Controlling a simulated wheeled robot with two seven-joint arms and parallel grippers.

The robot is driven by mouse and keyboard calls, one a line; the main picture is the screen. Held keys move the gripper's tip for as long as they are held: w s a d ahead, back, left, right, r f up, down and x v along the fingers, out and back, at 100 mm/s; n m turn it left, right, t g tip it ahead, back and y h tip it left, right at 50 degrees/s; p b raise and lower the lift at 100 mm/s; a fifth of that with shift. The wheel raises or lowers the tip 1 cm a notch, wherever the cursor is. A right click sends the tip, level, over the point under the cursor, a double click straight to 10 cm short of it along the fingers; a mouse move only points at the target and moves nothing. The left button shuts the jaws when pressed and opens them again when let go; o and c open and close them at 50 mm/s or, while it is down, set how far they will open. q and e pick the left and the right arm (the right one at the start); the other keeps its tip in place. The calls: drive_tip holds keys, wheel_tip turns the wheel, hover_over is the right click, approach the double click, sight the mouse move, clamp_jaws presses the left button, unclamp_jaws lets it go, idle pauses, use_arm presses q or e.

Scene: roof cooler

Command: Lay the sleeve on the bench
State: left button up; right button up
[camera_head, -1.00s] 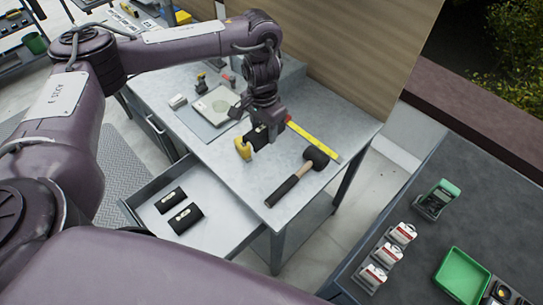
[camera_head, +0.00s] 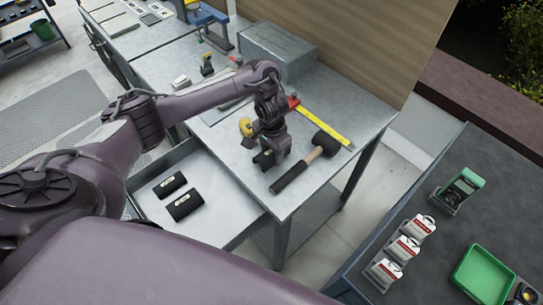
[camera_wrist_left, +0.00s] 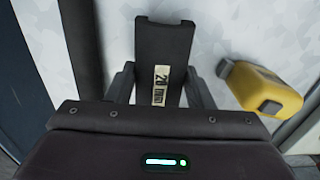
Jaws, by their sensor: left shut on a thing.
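A black sleeve (camera_wrist_left: 165,45) with a "20 mm" label is between the fingers of my left gripper (camera_wrist_left: 160,85), which is shut on it. In the head view the left gripper (camera_head: 267,157) points down over the front part of the grey bench (camera_head: 350,95), with the dark sleeve (camera_head: 263,160) at its tips. The sleeve is low over the bench top; I cannot tell whether it touches. My right gripper is not in view.
A mallet (camera_head: 300,168) lies just right of the left gripper. An open drawer (camera_head: 215,205) below the bench's front edge holds two black sleeves (camera_head: 184,204).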

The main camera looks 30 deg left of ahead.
use_arm(q)
drive_tip(key=shift+w+f, duration=0.1)
drive_tip(key=shift+f, duration=0.45)
drive_tip(key=shift+a, duration=0.1)
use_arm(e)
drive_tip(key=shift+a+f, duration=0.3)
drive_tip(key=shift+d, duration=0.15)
use_arm(q)
drive_tip(key=o, duration=0.9)
drive_tip(key=shift+f, duration=0.1)
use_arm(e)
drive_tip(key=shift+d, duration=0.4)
use_arm(q)
drive_tip(key=shift+o, duration=0.2)
wheel_tip(320, 180, up, 11)
drive_tip(key=p, duration=0.5)
drive_tip(key=shift+r, duration=0.65)
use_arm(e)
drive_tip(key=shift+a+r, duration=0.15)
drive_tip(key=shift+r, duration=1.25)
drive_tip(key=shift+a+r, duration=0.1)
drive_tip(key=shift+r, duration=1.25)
